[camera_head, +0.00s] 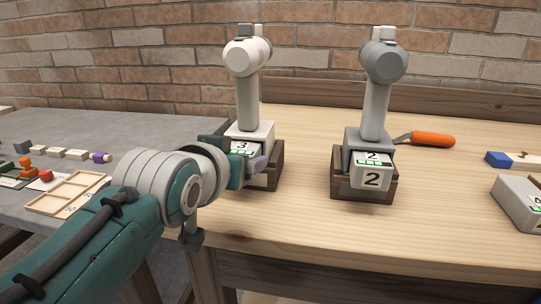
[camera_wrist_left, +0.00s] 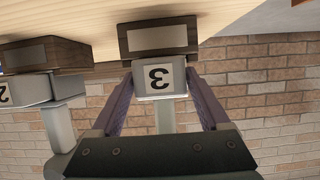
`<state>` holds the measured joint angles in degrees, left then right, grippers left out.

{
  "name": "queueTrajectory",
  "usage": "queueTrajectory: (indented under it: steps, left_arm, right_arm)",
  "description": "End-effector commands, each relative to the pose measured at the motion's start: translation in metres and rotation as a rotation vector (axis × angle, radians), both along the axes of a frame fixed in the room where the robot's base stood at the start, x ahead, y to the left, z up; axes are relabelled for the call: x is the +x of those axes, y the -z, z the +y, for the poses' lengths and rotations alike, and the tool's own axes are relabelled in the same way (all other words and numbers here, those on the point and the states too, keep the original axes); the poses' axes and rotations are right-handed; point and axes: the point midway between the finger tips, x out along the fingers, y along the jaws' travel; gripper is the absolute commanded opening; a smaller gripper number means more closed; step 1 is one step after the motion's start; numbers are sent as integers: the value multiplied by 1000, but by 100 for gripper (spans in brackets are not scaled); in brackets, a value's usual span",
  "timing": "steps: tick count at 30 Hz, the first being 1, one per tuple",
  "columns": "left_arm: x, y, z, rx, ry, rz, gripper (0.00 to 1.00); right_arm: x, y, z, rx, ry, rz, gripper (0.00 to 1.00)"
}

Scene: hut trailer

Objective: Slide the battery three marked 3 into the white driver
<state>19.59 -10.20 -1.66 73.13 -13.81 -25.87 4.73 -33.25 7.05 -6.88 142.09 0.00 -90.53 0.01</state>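The white driver (camera_head: 246,96) stands upright, handle up, in a dark wooden block (camera_head: 276,163) on the wooden table. The battery marked 3 (camera_head: 242,147) is at the driver's foot, its top with a 3 and green bars showing; my gripper hides part of its front. In the left wrist view, the battery's face with the 3 (camera_wrist_left: 160,77) appears upside down, lined up with the driver's foot. My left gripper (camera_wrist_left: 160,74) has its purple fingers against both sides of the battery. How deep the battery sits cannot be told. My right gripper is not in view.
A grey driver (camera_head: 376,100) with battery 2 (camera_head: 372,178) stands in a block to the right. An orange-handled tool (camera_head: 432,138) lies behind it; a battery marked 4 (camera_head: 519,203) is at the right edge. The table front is clear. A grey table with small items is left.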

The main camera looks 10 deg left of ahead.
Motion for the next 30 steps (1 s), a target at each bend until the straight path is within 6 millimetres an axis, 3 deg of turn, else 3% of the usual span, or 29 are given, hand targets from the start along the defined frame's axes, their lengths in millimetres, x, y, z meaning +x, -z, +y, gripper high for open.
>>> queueTrajectory:
  steps: [5, 14, 30]
  left_arm:
    - [-1, 0, 0, 0, 0, 2, 100]
    - [-4, 1, 0, 0, 0, 8, 100]
    - [-39, -1, 1, 0, 0, 7, 100]
  right_arm:
    - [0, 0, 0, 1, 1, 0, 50]
    - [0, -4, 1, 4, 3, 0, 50]
    - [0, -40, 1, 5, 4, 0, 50]
